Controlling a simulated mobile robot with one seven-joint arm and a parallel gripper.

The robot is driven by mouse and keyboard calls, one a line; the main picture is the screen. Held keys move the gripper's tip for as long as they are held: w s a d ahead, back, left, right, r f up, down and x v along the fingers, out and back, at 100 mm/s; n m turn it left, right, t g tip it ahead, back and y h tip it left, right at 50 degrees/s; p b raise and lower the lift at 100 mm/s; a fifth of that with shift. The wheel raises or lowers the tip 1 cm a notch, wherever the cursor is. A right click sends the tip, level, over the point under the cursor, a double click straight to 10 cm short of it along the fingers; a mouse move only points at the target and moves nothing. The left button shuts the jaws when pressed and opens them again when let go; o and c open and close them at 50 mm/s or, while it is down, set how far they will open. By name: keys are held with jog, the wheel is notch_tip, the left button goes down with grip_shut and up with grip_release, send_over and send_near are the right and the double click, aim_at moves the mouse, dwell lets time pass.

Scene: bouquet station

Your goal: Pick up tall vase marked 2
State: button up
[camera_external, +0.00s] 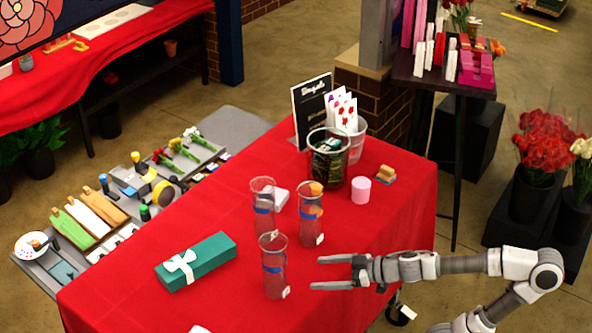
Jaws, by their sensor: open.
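Several clear glass vessels stand on the red table, three of them tall and slim. The front tall vase (274,273) has a blue band and a small white tag at its base. The back left tall vase (263,208) also has a blue band. The right tall vase (311,222) has orange at its top and a white tag at its base. The tags are too small to read, so I cannot tell which is marked 2. My gripper (316,273) is open and empty, its fingers pointing left towards the front vase, with a gap between them in the picture.
A teal box with a white bow (195,262) lies left of the vases. A wide glass container (328,160), a pink cylinder (361,190), a black sign (312,108) and a small tan block (385,175) are at the back. The red table (130,275) is bare at front left.

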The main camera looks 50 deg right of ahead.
aim_at(264, 274)
jog(key=p+x, duration=0.1)
jog(key=x, duration=0.1)
jog(key=p+x, duration=0.2)
jog(key=x, duration=0.1)
jog(key=p+x, duration=0.2)
jog(key=x, duration=0.1)
jog(key=shift+w+r, duration=0.2)
jog(key=shift+w, duration=0.05)
jog(key=shift+w+a+f+p, duration=0.2)
jog(key=shift+w+p, duration=0.3)
jog(key=shift+p, duration=0.4)
jog(key=shift+b+x, duration=0.45)
jog(key=shift+x, duration=1.15)
jog(key=b+x, duration=0.1)
jog(key=x, duration=0.3)
jog(key=shift+w+a+f, duration=0.1)
jog(key=shift+a, duration=0.1)
grip_shut()
